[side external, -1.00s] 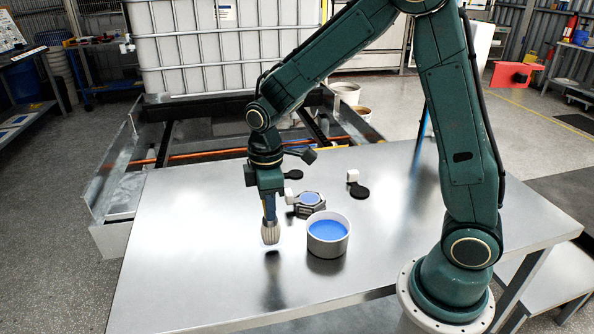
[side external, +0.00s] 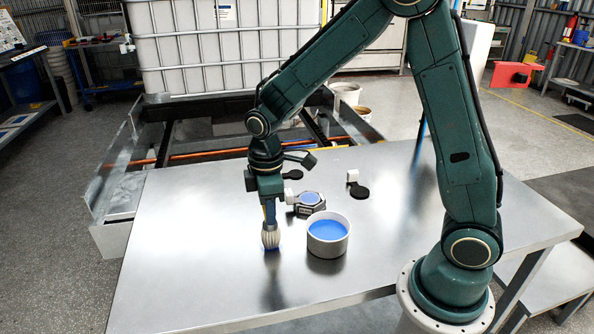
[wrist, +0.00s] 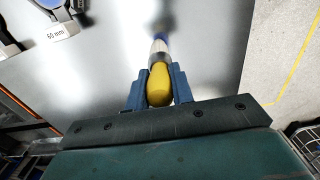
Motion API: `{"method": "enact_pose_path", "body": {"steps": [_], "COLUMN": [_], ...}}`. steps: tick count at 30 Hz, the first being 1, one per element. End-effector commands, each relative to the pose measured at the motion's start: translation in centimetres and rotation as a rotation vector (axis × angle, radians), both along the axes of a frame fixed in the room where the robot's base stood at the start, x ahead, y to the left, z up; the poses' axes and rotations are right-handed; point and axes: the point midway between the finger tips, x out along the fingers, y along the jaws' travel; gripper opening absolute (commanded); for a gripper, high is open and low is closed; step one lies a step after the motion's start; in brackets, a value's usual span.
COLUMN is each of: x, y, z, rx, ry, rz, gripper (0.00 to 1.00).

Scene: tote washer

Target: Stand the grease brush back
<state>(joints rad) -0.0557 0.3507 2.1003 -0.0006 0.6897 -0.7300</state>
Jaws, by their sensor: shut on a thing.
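My gripper (side external: 269,200) points straight down over the left part of the steel table, shut on the grease brush (side external: 271,237). The brush hangs upright with its pale bristles downward and a bluish tip, at or just above the table top; I cannot tell if it touches. In the wrist view, the blue fingers (wrist: 158,84) are on both sides of its yellow handle (wrist: 158,92), with a metal ferrule and blue end beyond. A round pale pot (side external: 328,249) with blue contents stands just right of the brush, apart from it.
The steel table (side external: 190,240) is clear at the left and front. A "60 mm" label (wrist: 60,31) shows in the wrist view.

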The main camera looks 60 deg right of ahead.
Motion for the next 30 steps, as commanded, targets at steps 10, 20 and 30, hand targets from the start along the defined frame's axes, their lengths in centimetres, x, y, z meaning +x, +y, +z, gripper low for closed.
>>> {"method": "enact_pose_path", "body": {"steps": [10,20,30], "x": [0.0,-0.01,-0.01], "y": [0.0,0.0,0.0], "z": [0.0,-0.29,-0.29], "rx": [0.0,0.0,0.0], "ry": [0.0,0.0,0.0], "rz": [0.0,0.0,0.0], "gripper": [0.0,0.0,0.49]}}
